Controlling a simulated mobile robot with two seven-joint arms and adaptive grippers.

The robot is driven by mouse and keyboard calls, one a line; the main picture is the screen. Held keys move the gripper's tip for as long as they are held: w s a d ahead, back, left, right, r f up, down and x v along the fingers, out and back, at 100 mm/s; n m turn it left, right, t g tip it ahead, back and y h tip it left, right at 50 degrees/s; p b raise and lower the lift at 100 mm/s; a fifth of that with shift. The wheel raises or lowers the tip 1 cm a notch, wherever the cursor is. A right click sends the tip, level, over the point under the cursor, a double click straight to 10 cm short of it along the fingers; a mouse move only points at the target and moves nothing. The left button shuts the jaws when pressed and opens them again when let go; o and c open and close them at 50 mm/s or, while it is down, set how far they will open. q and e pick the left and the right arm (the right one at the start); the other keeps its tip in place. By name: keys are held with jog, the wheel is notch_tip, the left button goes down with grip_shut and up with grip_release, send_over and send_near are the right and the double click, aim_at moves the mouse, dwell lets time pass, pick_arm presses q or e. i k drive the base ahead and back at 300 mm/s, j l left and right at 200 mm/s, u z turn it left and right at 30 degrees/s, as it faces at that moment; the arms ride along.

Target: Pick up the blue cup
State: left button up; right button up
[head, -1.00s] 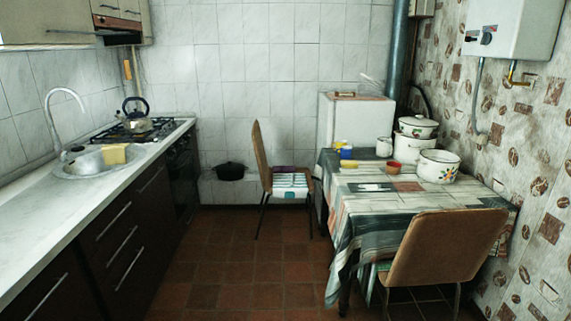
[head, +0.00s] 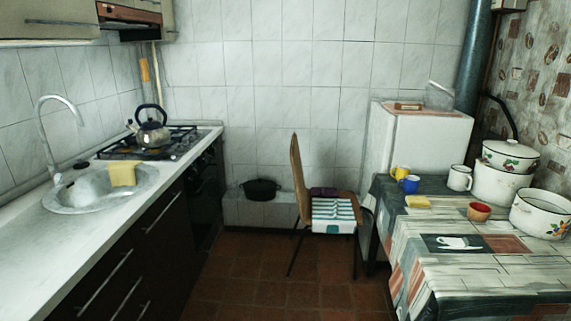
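The blue cup (head: 410,185) stands upright on the far left part of the table (head: 470,270). A yellow cup (head: 400,172) stands right behind it, and the two overlap in the view. A yellow sponge (head: 417,201) lies just in front of the blue cup. A white mug (head: 459,178) stands to its right, and a reddish cup (head: 479,211) stands to the right and nearer. Neither of my grippers shows in the head view.
White enamel pots (head: 541,214) stand at the table's right. A chair (head: 317,206) with folded cloths stands left of the table. The counter (head: 60,245) with sink runs along the left. Tiled floor (head: 290,285) between counter and table is clear.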

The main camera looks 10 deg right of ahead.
aim_at(412, 183)
jog(key=i+z, duration=0.15)
jog(key=i, duration=0.3)
jog(key=i+j+z, duration=0.2)
jog(key=i, duration=0.25)
jog(key=i+j+z, duration=0.15)
jog(key=i, duration=0.25)
jog(key=i+j+z, duration=0.1)
jog(key=i+z, duration=0.15)
jog(key=z, duration=0.2)
jog(key=i+j+z, duration=0.2)
jog(key=z, duration=0.2)
jog(key=i+j+z, duration=0.2)
jog(key=z, duration=0.25)
jog(key=i+j+z, duration=0.15)
jog(key=j+z, duration=0.7)
jog(key=i+l, duration=0.05)
jog(key=l, duration=0.05)
